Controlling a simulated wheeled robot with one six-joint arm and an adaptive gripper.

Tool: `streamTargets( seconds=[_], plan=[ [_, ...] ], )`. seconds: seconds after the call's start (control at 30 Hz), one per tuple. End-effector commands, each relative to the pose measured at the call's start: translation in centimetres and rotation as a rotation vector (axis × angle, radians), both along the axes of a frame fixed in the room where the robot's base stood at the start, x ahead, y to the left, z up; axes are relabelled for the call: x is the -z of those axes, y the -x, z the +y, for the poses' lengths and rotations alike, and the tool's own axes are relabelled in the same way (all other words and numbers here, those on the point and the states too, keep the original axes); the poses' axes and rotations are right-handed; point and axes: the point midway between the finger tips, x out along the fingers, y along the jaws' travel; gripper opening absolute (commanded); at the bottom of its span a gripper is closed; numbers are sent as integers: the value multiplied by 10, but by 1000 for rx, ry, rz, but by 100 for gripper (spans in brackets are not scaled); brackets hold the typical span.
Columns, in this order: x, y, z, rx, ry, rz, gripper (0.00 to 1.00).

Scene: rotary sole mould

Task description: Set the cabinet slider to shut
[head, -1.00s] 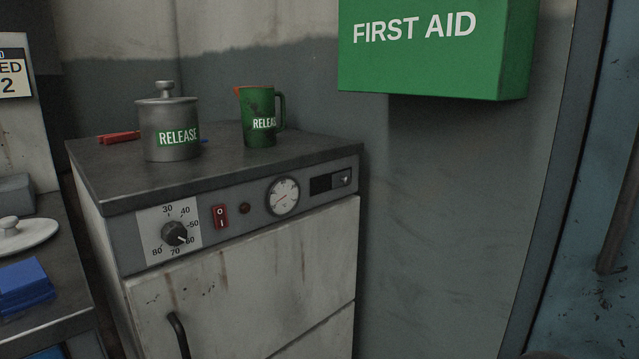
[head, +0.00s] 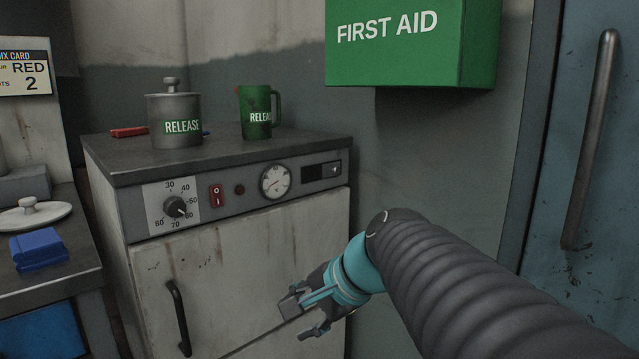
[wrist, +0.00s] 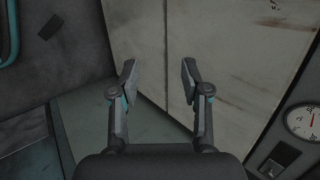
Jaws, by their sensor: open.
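The cabinet slider (head: 321,171) is a dark slot at the right end of the cabinet's front panel. Its small grey knob (head: 335,169) sits at the slot's right end. The slider also shows at the lower right of the wrist view (wrist: 279,160). The cabinet (head: 200,270) is off-white, stained, with a dark top. My gripper (head: 297,318) is open and empty, below the slider and in front of the cabinet door. In the wrist view its two fingers (wrist: 158,70) are spread apart, with the door seam between and beyond them.
The panel also holds a dial knob (head: 175,207), a red switch (head: 216,196) and a gauge (head: 275,181). A pot (head: 174,115) and a green jug (head: 257,110) stand on top. A green first aid box (head: 410,45) hangs above right. A door handle (head: 176,318) projects at left.

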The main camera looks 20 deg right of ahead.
Motion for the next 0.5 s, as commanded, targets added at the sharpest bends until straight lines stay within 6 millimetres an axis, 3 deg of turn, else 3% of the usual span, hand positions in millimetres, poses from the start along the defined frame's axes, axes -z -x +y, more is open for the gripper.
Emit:
streamTargets(
  seconds=[0.1,0.23,0.33,0.5],
  plan=[
    [-25,-53,-36,285,-360,11,47],
    [-65,-98,-92,531,-759,2,47],
    [-93,-121,-141,656,-1035,-13,47],
    [-129,-134,-209,751,-1366,-40,47]
  ],
)
